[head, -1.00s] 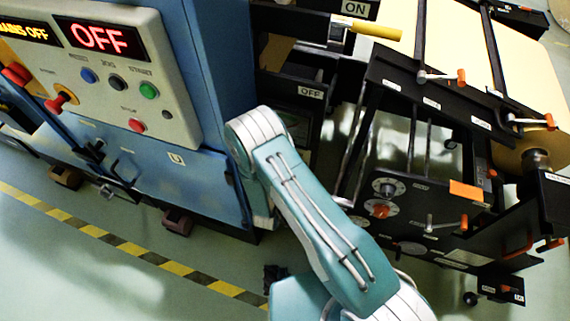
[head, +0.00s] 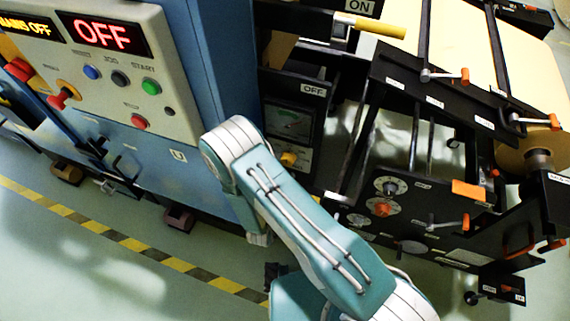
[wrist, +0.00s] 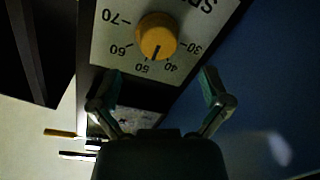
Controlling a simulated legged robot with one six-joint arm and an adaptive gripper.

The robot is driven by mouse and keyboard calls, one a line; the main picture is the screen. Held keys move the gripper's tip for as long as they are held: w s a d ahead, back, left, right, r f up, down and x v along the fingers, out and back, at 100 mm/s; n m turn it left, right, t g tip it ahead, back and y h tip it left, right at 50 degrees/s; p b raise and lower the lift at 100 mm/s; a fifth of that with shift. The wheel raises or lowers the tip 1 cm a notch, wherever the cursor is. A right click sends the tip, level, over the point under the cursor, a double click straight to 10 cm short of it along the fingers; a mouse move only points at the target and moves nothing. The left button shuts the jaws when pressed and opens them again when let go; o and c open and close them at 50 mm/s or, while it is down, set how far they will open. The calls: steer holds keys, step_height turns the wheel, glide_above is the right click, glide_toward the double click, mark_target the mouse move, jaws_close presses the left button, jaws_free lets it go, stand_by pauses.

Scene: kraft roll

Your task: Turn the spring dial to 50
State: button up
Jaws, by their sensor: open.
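The spring dial (wrist: 157,36) is an orange-yellow knob with a dark pointer line on a pale plate, seen upside down in the wrist view. Its pointer sits between the 50 and 40 marks. The plate's lettering is partly cut off at the top edge. The small yellow knob below a gauge in the head view (head: 289,158) looks like the same dial. My gripper (wrist: 160,80) is open and empty, its two fingers apart on either side below the knob in the wrist view, not touching it. The head view does not clearly show my gripper.
A gauge (head: 290,122) sits above the yellow knob. A blue cabinet (head: 215,60) with a red OFF display (head: 101,35) stands at left. Black machine frames with other dials (head: 383,208) and orange-tipped levers (head: 446,223) fill the right. A yellow-black floor stripe (head: 130,243) crosses the left floor.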

steer(key=v, duration=0.5)
steer(key=shift+s+a, duration=0.1)
steer(key=shift+s, duration=0.25)
